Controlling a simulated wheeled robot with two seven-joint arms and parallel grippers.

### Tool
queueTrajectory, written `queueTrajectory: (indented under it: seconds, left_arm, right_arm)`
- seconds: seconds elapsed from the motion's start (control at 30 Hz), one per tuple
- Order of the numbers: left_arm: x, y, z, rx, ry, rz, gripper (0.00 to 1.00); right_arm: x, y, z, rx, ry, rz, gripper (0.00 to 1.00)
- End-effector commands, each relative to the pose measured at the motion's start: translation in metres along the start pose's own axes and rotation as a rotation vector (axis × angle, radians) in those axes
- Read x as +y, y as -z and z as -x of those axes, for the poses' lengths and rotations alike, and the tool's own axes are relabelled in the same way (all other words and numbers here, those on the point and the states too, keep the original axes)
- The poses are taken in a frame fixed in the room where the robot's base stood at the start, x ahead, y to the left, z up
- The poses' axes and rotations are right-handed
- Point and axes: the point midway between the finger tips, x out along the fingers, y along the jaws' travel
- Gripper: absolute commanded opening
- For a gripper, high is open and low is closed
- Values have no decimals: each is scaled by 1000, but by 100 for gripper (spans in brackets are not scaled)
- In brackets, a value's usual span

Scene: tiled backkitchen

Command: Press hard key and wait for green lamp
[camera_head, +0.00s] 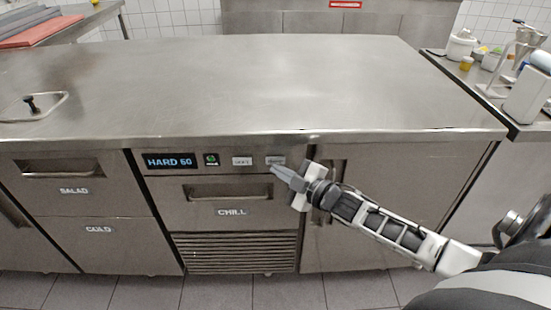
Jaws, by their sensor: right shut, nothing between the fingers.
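A control strip runs along the top of the chiller front below the steel worktop. Its display (169,161) reads "HARD 60" in blue. Right of it is a small dark square lamp (211,159) showing green. Then come a pale key (242,161), whose label looks like "SOFT", and the hard key (276,159), its label partly hidden by my fingertips. My right gripper (274,169) is shut and empty, its tips at the lower edge of the hard key; I cannot tell if they touch it. My left gripper is not in view.
The steel worktop (230,85) is wide and bare, with a small sink (35,106) at its left. A drawer marked "CHILL" (232,198) and a vent grille lie under the keys. A side counter with containers stands at right, red boards (38,32) at far left.

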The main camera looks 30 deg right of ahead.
Motion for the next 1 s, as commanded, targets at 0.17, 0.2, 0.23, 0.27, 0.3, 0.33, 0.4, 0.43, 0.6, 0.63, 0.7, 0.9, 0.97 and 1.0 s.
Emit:
queueTrajectory:
  seconds: [0.17,0.2,0.23,0.27,0.3,0.33,0.4,0.43,0.6,0.63,0.7,0.9,0.97,1.0]
  left_arm:
    - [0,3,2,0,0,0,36]
    - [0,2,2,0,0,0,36]
    - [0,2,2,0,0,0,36]
    - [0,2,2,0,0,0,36]
    - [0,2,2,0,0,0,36]
    - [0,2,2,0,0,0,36]
    - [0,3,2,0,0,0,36]
    - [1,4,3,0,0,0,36]
    - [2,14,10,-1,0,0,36]
    - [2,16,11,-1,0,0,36]
    - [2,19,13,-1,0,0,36]
    - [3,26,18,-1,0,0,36]
    - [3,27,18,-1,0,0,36]
    - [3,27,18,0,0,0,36]
  right_arm:
    - [-2,2,3,1,-1,0,0]
    - [-2,2,3,1,-1,0,0]
    - [-2,2,3,1,-1,0,0]
    - [-2,2,3,1,-1,0,0]
    - [-2,2,3,1,0,0,0]
    - [-2,2,3,1,0,0,0]
    - [-2,3,4,1,0,-1,0]
    - [-3,4,5,1,0,-1,0]
    - [-10,14,16,1,1,-3,0]
    - [-11,15,18,0,1,-3,0]
    - [-15,19,23,-1,1,-4,0]
    - [-24,27,35,1,0,-2,0]
    - [-26,28,37,0,0,-1,0]
    - [-26,28,38,0,-1,-1,0]
